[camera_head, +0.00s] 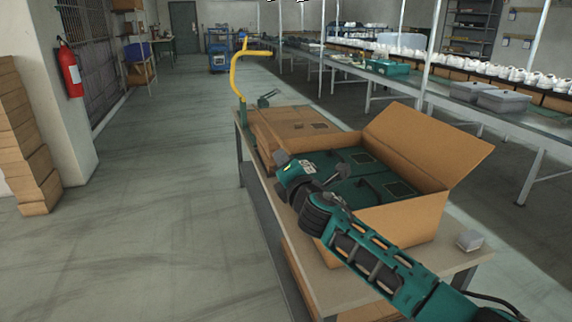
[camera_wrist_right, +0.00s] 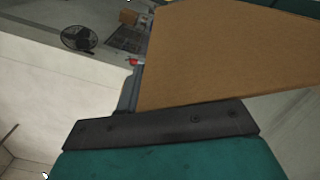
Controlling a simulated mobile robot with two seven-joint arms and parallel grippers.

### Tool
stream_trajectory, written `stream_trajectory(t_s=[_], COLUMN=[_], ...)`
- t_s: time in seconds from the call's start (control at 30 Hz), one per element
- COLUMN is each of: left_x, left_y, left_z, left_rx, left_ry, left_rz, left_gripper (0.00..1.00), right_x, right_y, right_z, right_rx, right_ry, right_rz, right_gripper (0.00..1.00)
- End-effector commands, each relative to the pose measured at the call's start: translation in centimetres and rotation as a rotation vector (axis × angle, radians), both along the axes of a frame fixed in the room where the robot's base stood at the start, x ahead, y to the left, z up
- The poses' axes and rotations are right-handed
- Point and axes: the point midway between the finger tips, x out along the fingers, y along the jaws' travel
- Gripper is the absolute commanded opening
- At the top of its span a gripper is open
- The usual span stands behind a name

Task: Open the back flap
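An open cardboard box (camera_head: 400,222) stands on the table (camera_head: 335,285), with several dark green shoe boxes (camera_head: 365,160) inside. One large flap (camera_head: 430,145) leans outward on its far right side. My right gripper (camera_head: 284,160) is at the box's left side, its arm crossing in front of the near side and hiding part of it. In the right wrist view, a brown cardboard panel (camera_wrist_right: 235,55) lies close beyond the gripper's dark mount; which flap it is, I cannot tell. The fingers are mostly hidden, so whether they are open or shut is unclear. My left gripper is not in view.
A closed cardboard box (camera_head: 295,122) sits behind the open one on the table. A yellow curved post (camera_head: 237,75) rises at the table's far left. A small grey block (camera_head: 470,240) lies near the right corner. The floor to the left is clear.

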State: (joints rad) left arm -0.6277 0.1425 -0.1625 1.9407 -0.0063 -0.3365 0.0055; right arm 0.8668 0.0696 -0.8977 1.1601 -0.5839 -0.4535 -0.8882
Motion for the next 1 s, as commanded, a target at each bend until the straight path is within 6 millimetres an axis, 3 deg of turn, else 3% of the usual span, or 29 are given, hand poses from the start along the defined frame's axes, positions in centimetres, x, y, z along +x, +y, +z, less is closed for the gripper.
stream_trajectory(t_s=[0.37, 1.0], left_x=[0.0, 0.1], left_y=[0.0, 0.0], left_z=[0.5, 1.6], left_rx=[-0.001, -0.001], left_ry=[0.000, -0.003], left_rz=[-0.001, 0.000], left_gripper=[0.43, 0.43], right_x=[-1.4, -10.5], right_y=[-0.6, -3.7], right_z=[0.0, -0.1], right_rx=[0.000, 0.000], right_ry=[0.001, 0.002], right_rz=[-0.002, 0.000], right_gripper=[0.32, 0.32])
